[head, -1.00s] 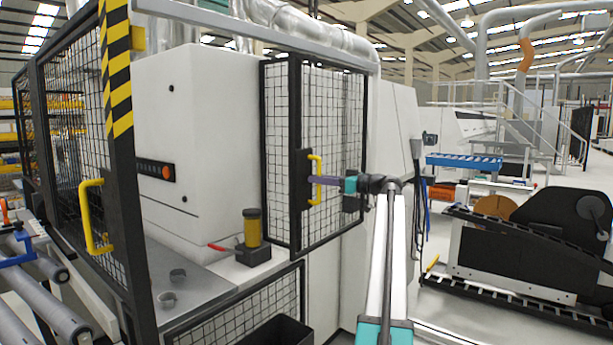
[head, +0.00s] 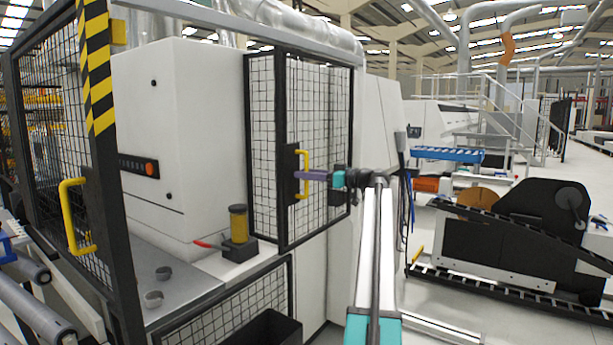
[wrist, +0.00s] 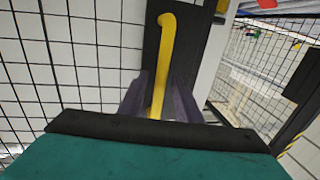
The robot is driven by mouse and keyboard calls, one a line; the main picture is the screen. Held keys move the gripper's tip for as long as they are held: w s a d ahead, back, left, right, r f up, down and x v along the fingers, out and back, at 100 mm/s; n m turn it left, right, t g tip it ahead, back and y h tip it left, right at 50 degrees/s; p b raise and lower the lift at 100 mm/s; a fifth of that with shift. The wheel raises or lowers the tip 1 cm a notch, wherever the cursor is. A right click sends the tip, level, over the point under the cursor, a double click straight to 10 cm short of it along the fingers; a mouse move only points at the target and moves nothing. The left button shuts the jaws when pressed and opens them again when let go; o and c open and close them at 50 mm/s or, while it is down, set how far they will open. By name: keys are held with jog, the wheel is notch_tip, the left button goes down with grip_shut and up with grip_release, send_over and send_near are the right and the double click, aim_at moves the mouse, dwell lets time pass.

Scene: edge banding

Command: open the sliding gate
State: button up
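The black-framed mesh gate panel (head: 330,120) stands at the machine's corner in the head view. It carries a yellow handle (head: 303,159) on a black plate. My gripper (head: 303,176) reaches it from the right, its purple fingers level with the handle. In the wrist view, the yellow handle (wrist: 158,95) runs upright between the two purple fingers of my gripper (wrist: 160,92), which lie close along both sides of it.
A striped post (head: 98,70) and another yellow handle (head: 75,215) stand at the left. A black machine with a track (head: 520,240) stands at the right, with open floor beyond.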

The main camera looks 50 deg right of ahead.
jog(key=b+v, duration=0.1)
jog(key=v, duration=1.2)
jog(key=shift+s+d, duration=0.15)
jog(key=shift+s, duration=0.2)
jog(key=shift+s, duration=0.1)
